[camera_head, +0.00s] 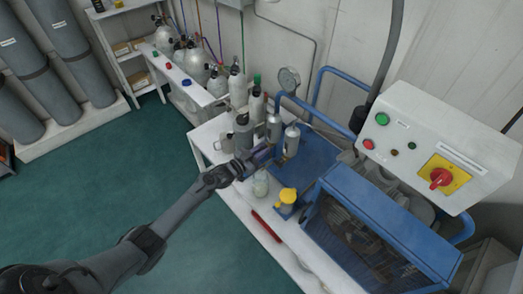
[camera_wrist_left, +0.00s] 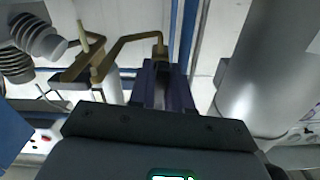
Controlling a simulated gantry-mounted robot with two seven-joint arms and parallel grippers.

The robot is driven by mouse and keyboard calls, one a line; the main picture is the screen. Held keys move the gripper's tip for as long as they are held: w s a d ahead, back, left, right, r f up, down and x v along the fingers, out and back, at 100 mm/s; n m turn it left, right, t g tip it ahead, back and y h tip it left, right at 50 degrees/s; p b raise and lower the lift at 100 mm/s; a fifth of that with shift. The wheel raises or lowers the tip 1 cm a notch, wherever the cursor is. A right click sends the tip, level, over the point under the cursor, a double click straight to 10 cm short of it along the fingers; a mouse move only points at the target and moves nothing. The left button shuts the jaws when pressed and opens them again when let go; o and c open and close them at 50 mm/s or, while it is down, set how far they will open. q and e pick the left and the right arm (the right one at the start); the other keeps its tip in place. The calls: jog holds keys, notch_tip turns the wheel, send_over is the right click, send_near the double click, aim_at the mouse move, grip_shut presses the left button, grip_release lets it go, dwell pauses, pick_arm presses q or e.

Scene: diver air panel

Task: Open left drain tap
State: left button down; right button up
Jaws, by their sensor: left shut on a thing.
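My left gripper (camera_head: 264,154) reaches in from the left to the foot of two grey metal cylinders, the left one (camera_head: 273,128) and the right one (camera_head: 291,141). In the left wrist view its two dark purple fingers (camera_wrist_left: 165,78) are shut at the end of a bent brass piece (camera_wrist_left: 125,42), which looks like the left drain tap. The fingers hide the gripped end, so I cannot tell how far the tap is turned. In the head view the tap is hidden behind the gripper. My right gripper is not in view.
A glass jar (camera_head: 260,184) stands just below the gripper on the white bench. A yellow-topped item (camera_head: 287,197) and a red tool (camera_head: 266,227) are nearer. The blue-framed compressor (camera_head: 375,225) and control box (camera_head: 437,146) block the right. Green floor is clear at left.

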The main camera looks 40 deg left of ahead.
pick_arm(q)
jog(key=c, duration=1.1)
grip_release()
jog(key=shift+c, duration=0.2)
jog(key=shift+s, duration=0.1)
jog(key=shift+s, duration=0.25)
jog(key=s+a+p, duration=0.2)
jog(key=s+p, duration=0.1)
jog(key=s, duration=0.7)
